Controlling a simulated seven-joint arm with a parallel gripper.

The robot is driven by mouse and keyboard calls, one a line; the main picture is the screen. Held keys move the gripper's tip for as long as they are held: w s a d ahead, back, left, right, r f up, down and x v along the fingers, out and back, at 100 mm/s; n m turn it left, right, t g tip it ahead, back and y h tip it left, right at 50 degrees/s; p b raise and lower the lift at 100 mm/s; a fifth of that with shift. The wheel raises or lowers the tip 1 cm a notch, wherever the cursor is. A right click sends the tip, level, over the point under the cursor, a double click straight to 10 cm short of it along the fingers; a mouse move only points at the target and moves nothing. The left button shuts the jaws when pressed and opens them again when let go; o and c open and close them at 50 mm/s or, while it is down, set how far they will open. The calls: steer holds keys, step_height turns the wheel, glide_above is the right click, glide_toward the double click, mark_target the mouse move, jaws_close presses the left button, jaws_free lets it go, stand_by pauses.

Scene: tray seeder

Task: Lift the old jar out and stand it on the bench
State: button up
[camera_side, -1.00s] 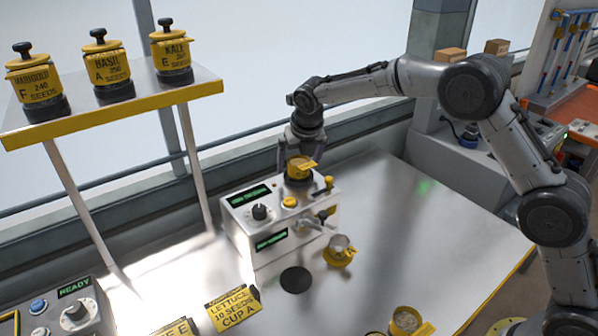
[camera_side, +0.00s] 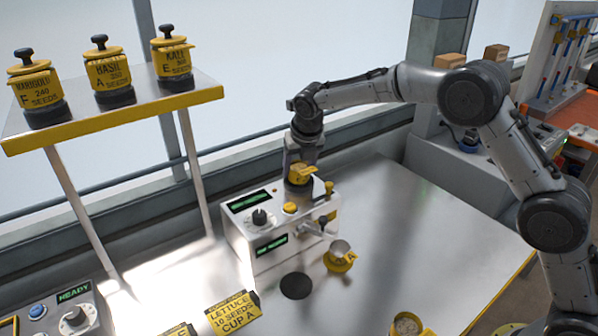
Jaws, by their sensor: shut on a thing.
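The old jar (camera_side: 299,175) is yellow and sits upright at the top of the white seeder machine (camera_side: 246,234). My gripper (camera_side: 301,160) points down from above and is shut on the jar's upper part. The fingers hide the jar's top, so its knob and the exact grip cannot be made out. The jar's base is at the machine top; I cannot tell any gap there.
A dark round pad (camera_side: 296,286) lies on the bench in front of the machine. A yellow-based cup (camera_side: 340,256) stands beside the machine's spout. The bench right of the machine is clear.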

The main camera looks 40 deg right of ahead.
steer(key=shift+r, duration=0.5)
step_height(320, 180, up, 2)
steer(key=shift+r, duration=0.2)
steer(key=s+r, duration=0.4)
steer(key=r, duration=0.1)
steer(key=shift+s+d+r, duration=0.2)
steer(key=shift+s+d, duration=0.05)
steer(key=shift+s, duration=0.05)
steer(key=s+d+r, duration=0.1)
steer(key=s+r, duration=0.3)
steer(key=s, duration=0.5)
steer(key=s+d+f, duration=0.2)
steer(key=s+f, duration=0.7)
steer(key=s, duration=0.5)
steer(key=s+d+f, duration=0.2)
steer(key=s+f, duration=0.6)
steer(key=s, duration=0.5)
steer(key=shift+a+f, duration=0.15)
steer(key=shift+f, duration=1.75)
steer(key=shift+a+f, duration=0.15)
steer(key=shift+f, duration=1.75)
